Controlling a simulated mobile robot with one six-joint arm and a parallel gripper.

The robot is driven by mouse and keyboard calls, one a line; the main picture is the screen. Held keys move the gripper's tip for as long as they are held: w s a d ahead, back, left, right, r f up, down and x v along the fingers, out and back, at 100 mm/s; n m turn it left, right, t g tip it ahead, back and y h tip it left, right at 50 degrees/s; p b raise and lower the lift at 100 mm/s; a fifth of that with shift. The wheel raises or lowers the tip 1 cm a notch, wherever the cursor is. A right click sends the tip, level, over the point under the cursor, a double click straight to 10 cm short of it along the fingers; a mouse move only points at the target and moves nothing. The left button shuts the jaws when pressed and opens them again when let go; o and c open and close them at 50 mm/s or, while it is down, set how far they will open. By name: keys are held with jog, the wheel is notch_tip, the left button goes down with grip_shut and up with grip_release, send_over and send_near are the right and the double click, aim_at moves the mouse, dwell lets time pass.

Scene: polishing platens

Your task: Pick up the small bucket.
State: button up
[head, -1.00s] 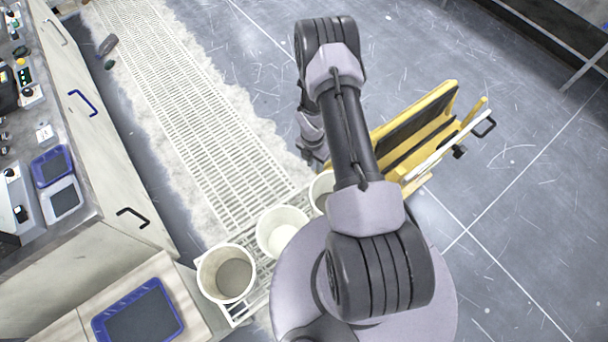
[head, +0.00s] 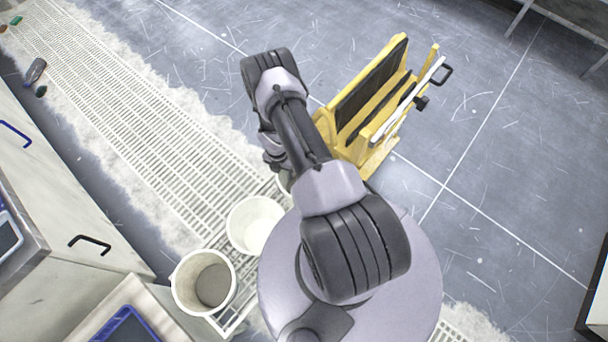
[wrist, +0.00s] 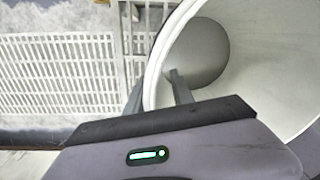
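A white bucket (wrist: 222,20) fills the right of the wrist view, its open mouth towards the camera and its grey bottom visible. My gripper (wrist: 155,82) is open at its rim: one finger is outside the wall and the other inside, with a gap between them.
A yellow cart (head: 372,160) with a handle is right of my arm. Cabinets (head: 50,215) line the left.

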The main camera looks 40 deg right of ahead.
jog(key=shift+r, duration=0.1)
grip_shut()
dwell(1.2)
